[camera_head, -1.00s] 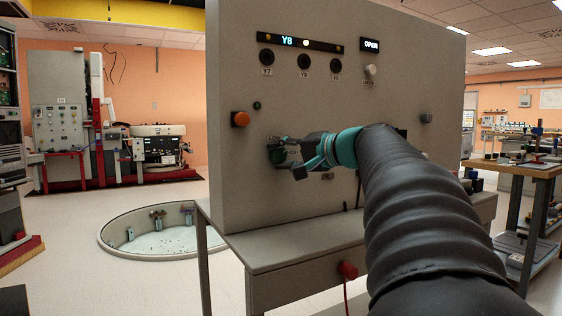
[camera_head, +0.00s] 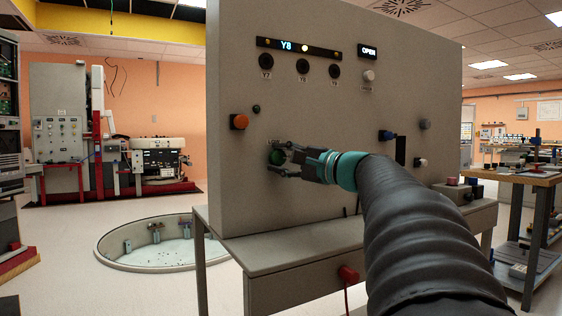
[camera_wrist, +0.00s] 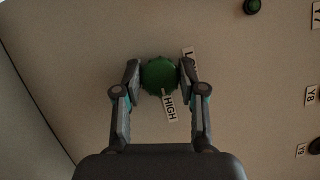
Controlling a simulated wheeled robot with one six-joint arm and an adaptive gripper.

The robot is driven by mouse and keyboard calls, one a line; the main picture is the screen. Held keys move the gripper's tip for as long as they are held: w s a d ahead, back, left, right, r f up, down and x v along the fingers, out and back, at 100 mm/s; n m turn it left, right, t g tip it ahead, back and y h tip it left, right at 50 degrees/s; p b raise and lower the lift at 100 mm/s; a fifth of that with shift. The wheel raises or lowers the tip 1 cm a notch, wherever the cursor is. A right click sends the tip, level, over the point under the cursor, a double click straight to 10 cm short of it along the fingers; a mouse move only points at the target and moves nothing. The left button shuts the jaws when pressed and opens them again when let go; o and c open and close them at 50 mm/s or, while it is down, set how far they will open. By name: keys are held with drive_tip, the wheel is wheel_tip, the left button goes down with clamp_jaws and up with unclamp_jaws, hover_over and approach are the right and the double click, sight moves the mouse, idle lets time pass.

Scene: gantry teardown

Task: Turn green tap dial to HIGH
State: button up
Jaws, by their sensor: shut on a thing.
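The green tap dial (camera_head: 277,157) is on the grey upright panel, and it also shows in the wrist view (camera_wrist: 158,76). My gripper (camera_head: 279,157) is shut on the dial, with one finger on each side of its rim in the wrist view (camera_wrist: 158,78). The HIGH label (camera_wrist: 169,107) lies just below the dial there. The LOW label (camera_wrist: 190,62) is at its upper right, partly hidden by the right finger. A small pale mark shows at the dial's lower edge, beside HIGH.
An orange button (camera_head: 239,121) and a small dark lamp (camera_head: 256,109) are near the dial. The panel display (camera_head: 299,47) reads Y8 and another (camera_head: 369,51) reads OPEN. A shelf (camera_head: 285,247) juts out below.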

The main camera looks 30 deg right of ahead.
idle(0.4)
drive_tip(key=o, duration=1.1)
drive_tip(key=shift+o, duration=0.2)
drive_tip(key=shift+s, duration=0.1)
drive_tip(key=v, duration=1.2)
drive_tip(key=shift+a, duration=0.1)
